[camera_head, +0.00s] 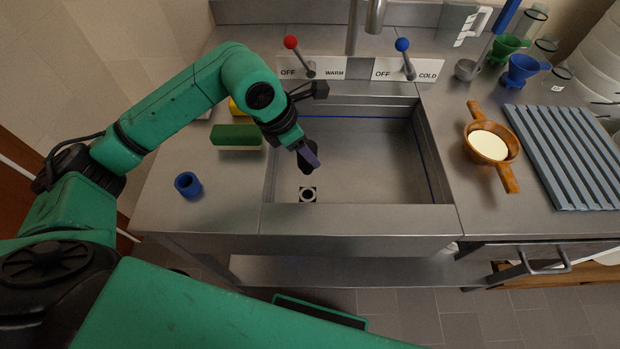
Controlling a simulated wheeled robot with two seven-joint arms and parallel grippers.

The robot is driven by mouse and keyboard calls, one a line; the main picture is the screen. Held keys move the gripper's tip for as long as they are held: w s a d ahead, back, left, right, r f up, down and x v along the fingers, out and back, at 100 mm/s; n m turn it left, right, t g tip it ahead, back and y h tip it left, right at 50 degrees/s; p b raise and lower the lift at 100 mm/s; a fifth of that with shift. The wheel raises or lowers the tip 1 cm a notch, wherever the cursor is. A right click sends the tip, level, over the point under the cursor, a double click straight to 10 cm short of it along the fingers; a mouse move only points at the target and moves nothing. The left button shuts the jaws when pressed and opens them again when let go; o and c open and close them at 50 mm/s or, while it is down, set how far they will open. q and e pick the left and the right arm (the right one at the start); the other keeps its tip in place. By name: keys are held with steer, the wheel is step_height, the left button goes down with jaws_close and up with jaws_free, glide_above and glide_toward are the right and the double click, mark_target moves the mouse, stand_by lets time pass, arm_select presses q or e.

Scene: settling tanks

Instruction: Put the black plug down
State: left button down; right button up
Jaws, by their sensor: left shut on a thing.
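My left gripper (308,154) reaches into the left part of the metal sink (375,172) from the back left. It is shut on the black plug (305,167), which is dark and partly hidden by the fingers. The square drain (308,194) with its round dark hole shows just in front of the plug in the picture, and its opening is uncovered. The plug looks apart from the drain hole; its height above the sink floor is hard to tell. My right gripper is not in view.
A blue cup (188,184) and a green-and-yellow sponge (237,137) are on the left counter. Red (291,43) and blue (402,45) tap levers stand behind the sink. A wooden-handled strainer (487,146) and a ribbed grey rack (565,155) are on the right counter. The sink's right side is clear.

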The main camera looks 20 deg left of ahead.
arm_select(q)
step_height(320, 180, down, 12)
steer(key=p, duration=0.1)
steer(key=shift+w+f, duration=0.2)
steer(key=shift+w, duration=0.15)
steer(key=shift+f+b, duration=0.45)
steer(key=shift+f, duration=0.1)
steer(key=shift+c, duration=1.4)
jaws_free()
steer(key=b+v, duration=0.1)
steer(key=v, duration=1.2)
steer(key=shift+r, duration=0.15)
